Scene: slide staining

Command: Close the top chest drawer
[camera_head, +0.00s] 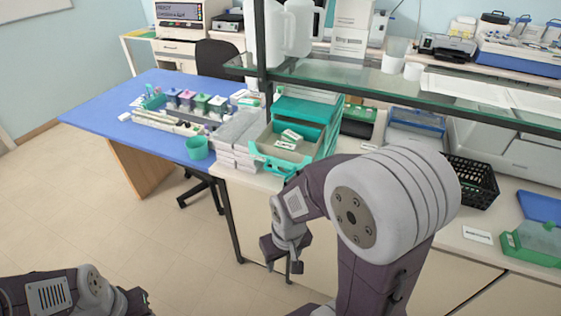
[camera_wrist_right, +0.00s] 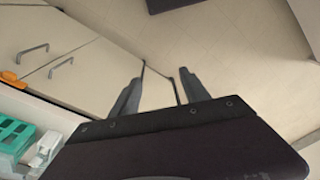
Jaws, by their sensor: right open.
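A small teal chest (camera_head: 304,108) stands on the white counter under the glass shelf. Its top drawer (camera_head: 272,160) is pulled out toward the front; its teal front stands forward and a few small pale boxes (camera_head: 288,138) lie inside. My right gripper (camera_head: 283,264) is open and empty, in front of the counter edge and lower than the drawer, apart from it. In the right wrist view its two fingers (camera_wrist_right: 160,90) stand apart over the floor. My left gripper (camera_head: 138,300) is low at the bottom left, dark and partly cut off; its jaws are unclear.
White stacked boxes (camera_head: 236,138) stand left of the chest. A teal cup (camera_head: 197,147) and staining jars (camera_head: 201,103) are on the blue table. A black basket (camera_head: 470,181) is on the counter at right. Cabinet doors (camera_wrist_right: 75,60) show in the wrist view. The floor before the counter is clear.

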